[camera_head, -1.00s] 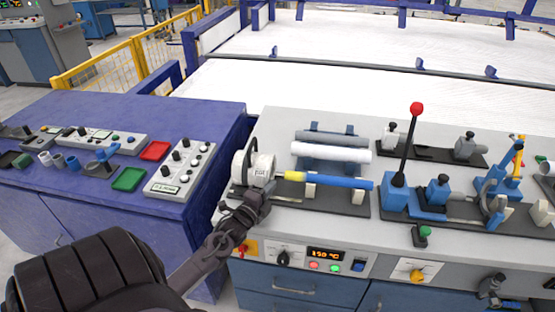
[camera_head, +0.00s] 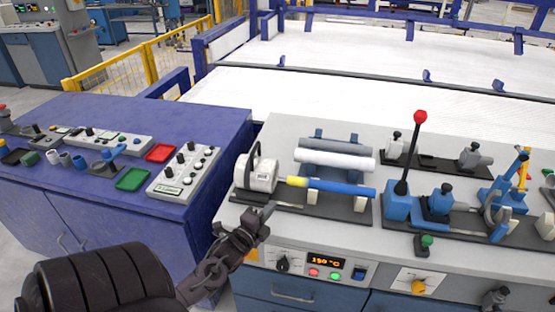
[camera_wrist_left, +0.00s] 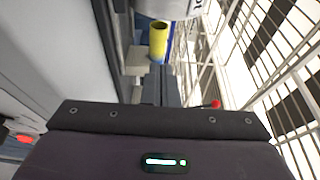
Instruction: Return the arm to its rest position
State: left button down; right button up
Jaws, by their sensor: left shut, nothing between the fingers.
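My left gripper (camera_head: 262,215) is shut and empty at the front left edge of the grey bench, a little in front of the white cylindrical unit (camera_head: 258,172). In the left wrist view its closed fingers (camera_wrist_left: 161,84) point toward the yellow end of a pipe (camera_wrist_left: 158,40). The blue pipe (camera_head: 340,188) with its yellow end lies level on supports, its yellow end at the white unit. The gripper is apart from the pipe. The right gripper is not in view.
A grey pipe and a white pipe (camera_head: 335,159) lie on a rack behind the blue one. A red-knobbed lever (camera_head: 410,150) stands to the right. A blue table (camera_head: 100,200) with control boxes and trays is at left. A control panel (camera_head: 310,267) is below the gripper.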

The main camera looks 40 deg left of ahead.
pick_arm(q)
jog(key=shift+s+d+r, duration=0.1)
jog(key=shift+s+d, duration=0.25)
jog(key=shift+s, duration=0.25)
jog(key=shift+s+d, duration=0.3)
jog(key=shift+s, duration=0.25)
jog(key=shift+s+a, duration=0.1)
jog(key=d+f+n+g+h, duration=0.1)
jog(key=d+f+n+g, duration=0.2)
jog(key=d+n+g, duration=0.45)
jog(key=s+d+r+n+g+h, duration=0.25)
jog(key=s+d, duration=0.35)
jog(key=d, duration=0.3)
jog(key=s+d+r+n+g+h, duration=0.1)
jog(key=s+d+r+n+g, duration=0.25)
jog(key=s+d, duration=0.4)
notch_tip(320, 180, down, 30)
jog(key=d+g, duration=0.1)
jog(key=g, duration=0.1)
jog(key=s+a+f+g, duration=0.1)
jog(key=s+a+f, duration=0.2)
jog(key=s+f, duration=1.6)
jog(key=shift+s+a+y, duration=0.15)
jog(key=shift+s+y, duration=0.2)
jog(key=shift+s, duration=0.25)
